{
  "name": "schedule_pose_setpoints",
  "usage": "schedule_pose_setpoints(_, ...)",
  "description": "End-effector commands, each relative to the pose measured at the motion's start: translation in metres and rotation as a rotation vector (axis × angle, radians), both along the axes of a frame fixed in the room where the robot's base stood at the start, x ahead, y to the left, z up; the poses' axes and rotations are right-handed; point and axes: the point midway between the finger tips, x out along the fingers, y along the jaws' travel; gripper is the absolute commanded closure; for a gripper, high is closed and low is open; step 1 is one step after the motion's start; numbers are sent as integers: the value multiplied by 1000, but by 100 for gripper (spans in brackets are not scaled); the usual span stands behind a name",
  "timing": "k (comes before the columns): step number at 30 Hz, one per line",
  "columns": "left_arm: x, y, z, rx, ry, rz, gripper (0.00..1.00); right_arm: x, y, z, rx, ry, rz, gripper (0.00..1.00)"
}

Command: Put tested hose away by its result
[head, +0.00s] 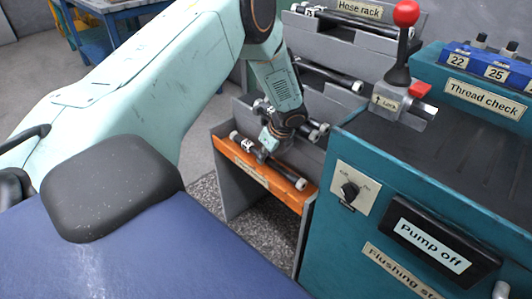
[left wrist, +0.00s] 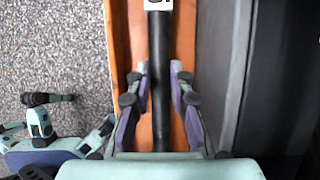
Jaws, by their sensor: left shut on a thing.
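A black hose (head: 282,169) with pale end fittings lies along an orange shelf (head: 297,197) at the bottom of the grey hose rack. The shelf's front label is too small to read. My left gripper (head: 265,152) reaches down onto the hose from above. In the left wrist view the hose (left wrist: 160,120) runs between the two fingers of my left gripper (left wrist: 161,85), which is shut on it. A white tag (left wrist: 158,4) on the hose is cut off by the top edge. My right gripper is not in view.
The hose rack (head: 355,36) holds other black hoses on its higher tiers. A teal test bench (head: 345,235) stands close on the right, with a "Pump off" panel (head: 430,245) and a red-knobbed lever (head: 405,14). A blue numbered block (head: 485,65) sits at the back right.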

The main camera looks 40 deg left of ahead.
Motion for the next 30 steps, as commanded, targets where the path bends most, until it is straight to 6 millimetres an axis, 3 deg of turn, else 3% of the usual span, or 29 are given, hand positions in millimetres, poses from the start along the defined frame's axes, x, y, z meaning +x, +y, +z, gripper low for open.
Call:
schedule_pose_setpoints(28,1,0,-15,1,-1,0,100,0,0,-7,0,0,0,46)
schedule_pose_setpoints(29,1,0,-15,1,-1,0,78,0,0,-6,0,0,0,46)
schedule_pose_setpoints(30,1,0,-15,1,-1,0,75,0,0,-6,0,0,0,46)
